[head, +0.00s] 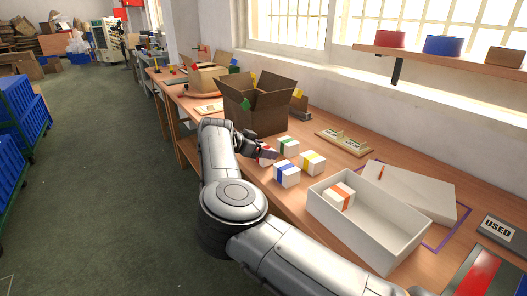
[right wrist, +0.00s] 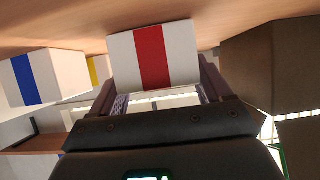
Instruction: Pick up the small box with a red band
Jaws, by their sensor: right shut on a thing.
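The small white box with a red band (head: 266,157) is at the workbench, partly hidden behind my right gripper (head: 266,149) in the head view. In the right wrist view the same box (right wrist: 152,56) sits between the two fingers of my right gripper (right wrist: 160,82), its red band facing the camera. The right gripper is shut on this box. The box is at or close to the bench surface; I cannot tell whether it touches it. My left gripper is not in view.
Boxes with green (head: 287,146), blue (head: 287,173) and yellow (head: 312,163) bands stand close by. An open cardboard box (head: 256,115) is behind. A white open box (head: 375,236) at right holds an orange-banded box (head: 340,196). A beige tray (head: 342,141) lies near the wall.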

